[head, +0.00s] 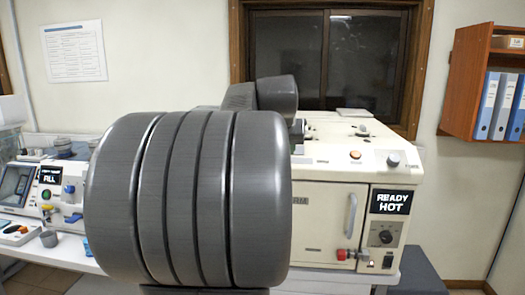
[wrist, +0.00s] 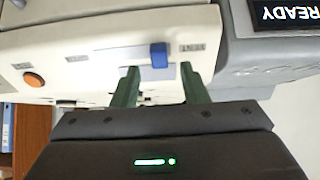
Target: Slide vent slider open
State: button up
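The vent slider is a small blue block (wrist: 159,54) on a pale strip on the cream machine (wrist: 70,40), in the wrist view. A small label sits to its right, too small to read surely. My gripper (wrist: 161,76) has two green fingers, apart, with nothing between them. Their tips reach toward the strip, one to each side of the slider in the picture; whether they touch the panel I cannot tell. In the head view the cream machine (head: 325,235) stands behind my large grey arm, which hides the slider and most of my gripper.
The machine's front has a READY HOT display (head: 390,202), a door handle (head: 351,214) and a red knob (head: 342,254). An orange button (head: 355,155) and a grey knob (head: 393,158) sit on its top edge. Another device (head: 48,185) stands left. A shelf (head: 465,85) hangs right.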

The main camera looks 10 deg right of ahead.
aim_at(309, 159)
jog(key=shift+x, duration=1.4)
jog(key=shift+c, duration=0.4)
grip_shut()
jog(key=d, duration=0.2)
jog(key=s+d+p, duration=0.1)
jog(key=d, duration=0.1)
jog(key=s+d, duration=0.1)
jog(key=d, duration=0.2)
jog(key=shift+p, duration=0.4)
jog(key=shift+c, duration=0.7)
grip_release()
jog(key=shift+o, duration=1.1)
jog(key=shift+s+d, duration=0.1)
jog(key=shift+d, duration=0.1)
